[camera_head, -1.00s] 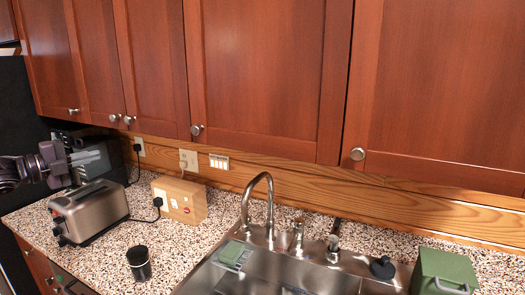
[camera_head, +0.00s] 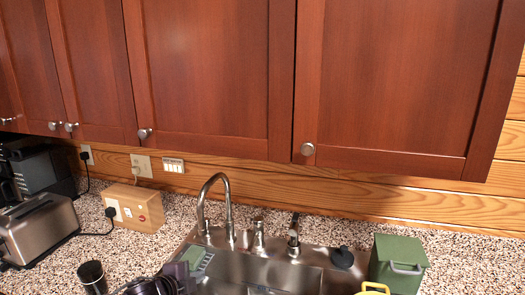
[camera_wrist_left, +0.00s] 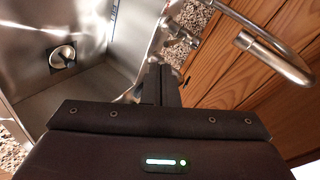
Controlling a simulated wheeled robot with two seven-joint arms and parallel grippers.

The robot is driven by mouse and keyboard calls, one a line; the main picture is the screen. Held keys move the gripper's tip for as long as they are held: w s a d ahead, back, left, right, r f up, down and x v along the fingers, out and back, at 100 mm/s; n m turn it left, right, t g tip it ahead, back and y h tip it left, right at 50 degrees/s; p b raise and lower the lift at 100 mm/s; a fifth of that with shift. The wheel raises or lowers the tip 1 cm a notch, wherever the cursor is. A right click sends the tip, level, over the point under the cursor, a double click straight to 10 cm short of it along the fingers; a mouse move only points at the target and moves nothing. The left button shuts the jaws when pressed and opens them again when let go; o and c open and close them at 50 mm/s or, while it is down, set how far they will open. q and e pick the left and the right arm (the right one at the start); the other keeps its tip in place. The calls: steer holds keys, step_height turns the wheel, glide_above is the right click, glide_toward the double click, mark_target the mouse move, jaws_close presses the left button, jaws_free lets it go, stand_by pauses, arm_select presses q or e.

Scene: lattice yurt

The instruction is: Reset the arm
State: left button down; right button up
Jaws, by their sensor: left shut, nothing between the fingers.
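My left gripper (camera_head: 178,278) shows dark at the bottom edge of the head view, in front of the left end of the steel sink (camera_head: 240,270). In the left wrist view its fingers (camera_wrist_left: 160,84) are together with nothing between them. The sink basin (camera_wrist_left: 95,85) and the curved faucet (camera_wrist_left: 270,50) lie beyond them. Most of my left arm is cut off by the lower frame edge. My right gripper is not in view.
A toaster (camera_head: 38,232), a wooden socket box (camera_head: 135,207) and a black canister (camera_head: 92,277) stand left of the sink. A green box (camera_head: 398,262) stands right of it, with a yellow object (camera_head: 374,289) at the bottom edge. Red-brown cabinets (camera_head: 205,70) hang above.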

arm_select(q)
steer(key=s+d+f+n+g+y, duration=0.1)
steer(key=s+d+f+n+y, duration=0.1)
steer(key=s+n, duration=0.35)
steer(key=s+d+f+n+y, duration=0.1)
steer(key=s+d+f+n, duration=0.1)
steer(key=s, duration=0.6)
steer(key=s+a+n+g+y, duration=0.1)
steer(key=s+a+n+g, duration=0.15)
steer(key=s, duration=0.45)
steer(key=s+a+n+g, duration=0.1)
steer(key=s+n+g, duration=0.1)
steer(key=s+n, duration=0.3)
steer(key=s+a+n+g+y, duration=0.1)
steer(key=s+a+n+g, duration=0.1)
steer(key=s, duration=0.6)
step_height(320, 180, down, 36)
steer(key=s+f+g+b, duration=0.1)
steer(key=s+g+b, duration=0.15)
steer(key=b, duration=0.25)
steer(key=s+a+f+b, duration=0.1)
steer(key=s+f, duration=0.8)
steer(key=s+a+f+b, duration=0.2)
steer(key=s+f, duration=0.8)
steer(key=shift+a+f+m, duration=0.2)
steer(key=shift+a+m, duration=0.05)
steer(key=shift+m, duration=0.05)
